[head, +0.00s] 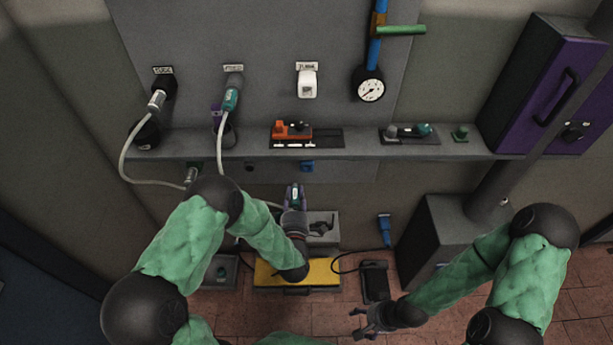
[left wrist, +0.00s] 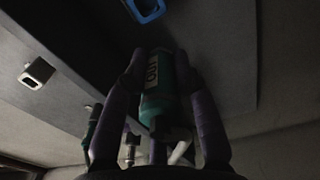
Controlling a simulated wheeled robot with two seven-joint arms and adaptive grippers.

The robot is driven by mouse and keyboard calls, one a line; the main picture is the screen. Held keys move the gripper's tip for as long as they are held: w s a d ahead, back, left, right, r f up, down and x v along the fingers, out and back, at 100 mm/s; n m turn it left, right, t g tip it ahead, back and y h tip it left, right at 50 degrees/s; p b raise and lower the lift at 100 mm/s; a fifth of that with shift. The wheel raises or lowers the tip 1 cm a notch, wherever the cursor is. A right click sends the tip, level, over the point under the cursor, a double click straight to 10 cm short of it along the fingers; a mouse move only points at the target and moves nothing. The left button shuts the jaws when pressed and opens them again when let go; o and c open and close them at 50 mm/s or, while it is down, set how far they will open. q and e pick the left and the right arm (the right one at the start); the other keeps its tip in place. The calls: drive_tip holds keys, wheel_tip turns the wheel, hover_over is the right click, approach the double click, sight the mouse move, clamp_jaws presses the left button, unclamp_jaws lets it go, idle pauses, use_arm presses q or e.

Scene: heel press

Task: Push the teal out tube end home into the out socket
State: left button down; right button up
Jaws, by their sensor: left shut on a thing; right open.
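My left gripper (head: 294,193) is shut on the teal out tube end (left wrist: 158,90), which shows its OUT label between the purple fingers in the left wrist view. The tube end points toward the panel under the shelf and is apart from it. A blue-rimmed socket (head: 307,166) and a dark socket (head: 249,167) sit on that panel. In the left wrist view the blue-rimmed socket (left wrist: 147,8) is ahead at the top, and a grey-rimmed one (left wrist: 38,72) is at the left. No label shows which is the out socket. My right gripper (head: 370,322) is open and empty, low on the right.
The grey shelf (head: 360,145) juts out above the sockets. White hoses (head: 126,160) hang at the left, one ending in another teal-marked fitting (head: 194,172). A grey box (head: 322,222) and yellow-topped step (head: 320,272) stand below. A blue plug (head: 385,230) is to the right.

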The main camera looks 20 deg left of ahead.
use_arm(q)
drive_tip(key=s+a+b, duration=0.2)
drive_tip(key=s+a, duration=0.2)
drive_tip(key=a, duration=1)
drive_tip(key=shift+s+a, duration=0.15)
drive_tip(key=shift+a, duration=0.2)
idle(0.7)
drive_tip(key=shift+b, duration=0.3)
drive_tip(key=shift+b+x, duration=0.8)
drive_tip(key=shift+x, duration=1.7)
drive_tip(key=shift+b, duration=0.55)
idle(0.5)
drive_tip(key=shift+b+x, duration=0.7)
drive_tip(key=shift+x, duration=0.7)
